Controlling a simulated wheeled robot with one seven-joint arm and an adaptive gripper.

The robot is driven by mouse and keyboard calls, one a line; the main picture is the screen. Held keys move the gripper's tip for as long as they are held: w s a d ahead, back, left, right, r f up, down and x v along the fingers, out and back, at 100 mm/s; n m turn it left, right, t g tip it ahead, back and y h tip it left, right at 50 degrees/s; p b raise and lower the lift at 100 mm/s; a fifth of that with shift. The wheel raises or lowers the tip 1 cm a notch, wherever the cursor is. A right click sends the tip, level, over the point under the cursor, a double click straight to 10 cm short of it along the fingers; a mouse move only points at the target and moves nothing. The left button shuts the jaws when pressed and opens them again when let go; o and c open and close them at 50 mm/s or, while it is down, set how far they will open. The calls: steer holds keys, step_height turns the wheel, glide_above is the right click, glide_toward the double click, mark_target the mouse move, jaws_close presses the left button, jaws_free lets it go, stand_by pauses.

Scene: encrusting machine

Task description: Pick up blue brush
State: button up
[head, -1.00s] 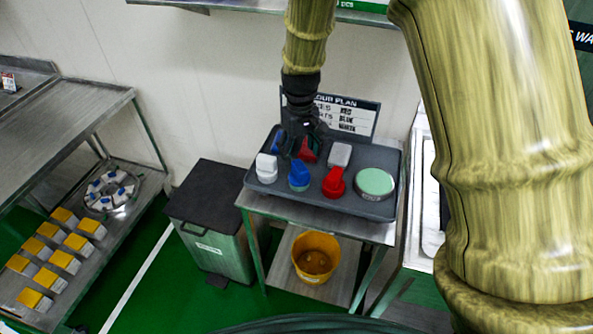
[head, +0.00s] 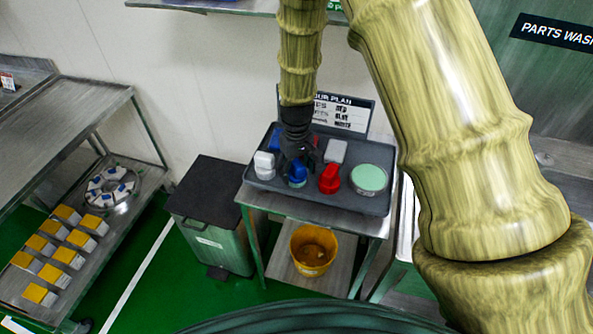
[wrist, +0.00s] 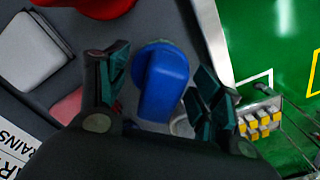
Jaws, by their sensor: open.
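The blue brush (head: 297,180) stands in the front part of the grey tray, between a white brush and a red brush. In the head view my gripper (head: 296,160) is right above it and hides part of it. In the wrist view the blue brush (wrist: 163,82) has a chunky blue handle over a round base. My gripper's dark green fingers (wrist: 160,75) are spread, one on each side of the handle, with gaps to both. It is open and holds nothing.
The grey tray (head: 330,200) also bears a white brush (head: 264,165), a red brush (head: 330,179), a white block (head: 335,151) and a pale green round pad (head: 369,178). A sign (head: 343,114) stands behind. A bin (head: 212,215) is left of the stand.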

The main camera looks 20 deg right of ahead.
steer(key=shift+f, duration=1)
steer(key=c, duration=1)
steer(key=shift+c, duration=0.2)
steer(key=shift+r, duration=0.1)
steer(key=shift+r+b, duration=0.7)
steer(key=shift+r, duration=0.6)
steer(key=shift+s+r, duration=0.15)
steer(key=shift+r, duration=0.2)
steer(key=s+a+b, duration=0.1)
steer(key=s+b, duration=0.1)
steer(key=s, duration=0.5)
steer(key=s+a+r+b, duration=0.1)
steer(key=s+a+b, duration=0.1)
steer(key=s, duration=0.6)
steer(key=shift+s+a+r+b, duration=0.15)
steer(key=shift+a+r+b, duration=0.15)
steer(key=shift+b, duration=0.25)
